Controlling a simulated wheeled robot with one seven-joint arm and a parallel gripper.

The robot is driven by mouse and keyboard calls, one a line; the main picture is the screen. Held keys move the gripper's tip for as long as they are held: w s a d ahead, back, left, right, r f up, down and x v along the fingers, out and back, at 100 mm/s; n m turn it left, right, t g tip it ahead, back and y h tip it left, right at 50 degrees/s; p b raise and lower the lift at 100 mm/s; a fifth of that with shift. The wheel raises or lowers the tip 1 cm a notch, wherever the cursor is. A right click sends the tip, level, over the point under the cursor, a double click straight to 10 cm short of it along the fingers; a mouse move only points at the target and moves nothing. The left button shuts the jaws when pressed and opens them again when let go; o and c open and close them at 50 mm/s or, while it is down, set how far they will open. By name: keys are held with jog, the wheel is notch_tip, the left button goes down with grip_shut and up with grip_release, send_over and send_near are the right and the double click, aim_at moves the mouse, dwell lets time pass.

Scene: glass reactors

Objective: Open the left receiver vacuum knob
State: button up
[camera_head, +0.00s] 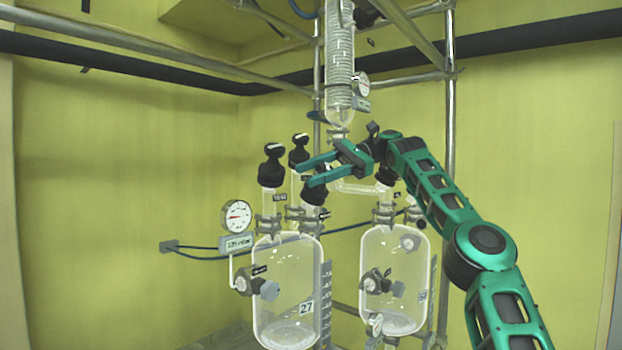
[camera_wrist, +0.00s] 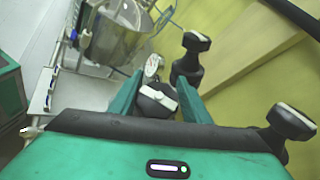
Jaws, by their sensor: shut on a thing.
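The left glass receiver (camera_head: 287,262) has several black knobs on its top ports. One knob (camera_head: 317,196) on its right port sits between the fingers of my gripper (camera_head: 303,174). In the wrist view this knob (camera_wrist: 157,98) shows as a dark round cap with a white bar, and my gripper (camera_wrist: 158,104) is shut on it from both sides. Two other black knobs of this receiver (camera_head: 273,153) and (camera_head: 299,142) stand upright to the left, free of the fingers. The port labels are too small to read surely.
A second glass receiver (camera_head: 393,275) stands to the right with a black knob (camera_head: 387,174) on top. A pressure gauge (camera_head: 237,216) is left of the left receiver. A coiled glass condenser (camera_head: 340,60) hangs above. Metal frame bars (camera_head: 449,90) surround the glassware.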

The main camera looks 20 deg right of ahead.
jog(key=shift+w+r, duration=0.1)
jog(key=shift+r, duration=0.05)
jog(key=o, duration=0.8)
jog(key=shift+o, duration=0.6)
jog(key=shift+f, duration=0.2)
jog(key=shift+m+t+y, duration=0.3)
jog(key=shift+m+t, duration=0.1)
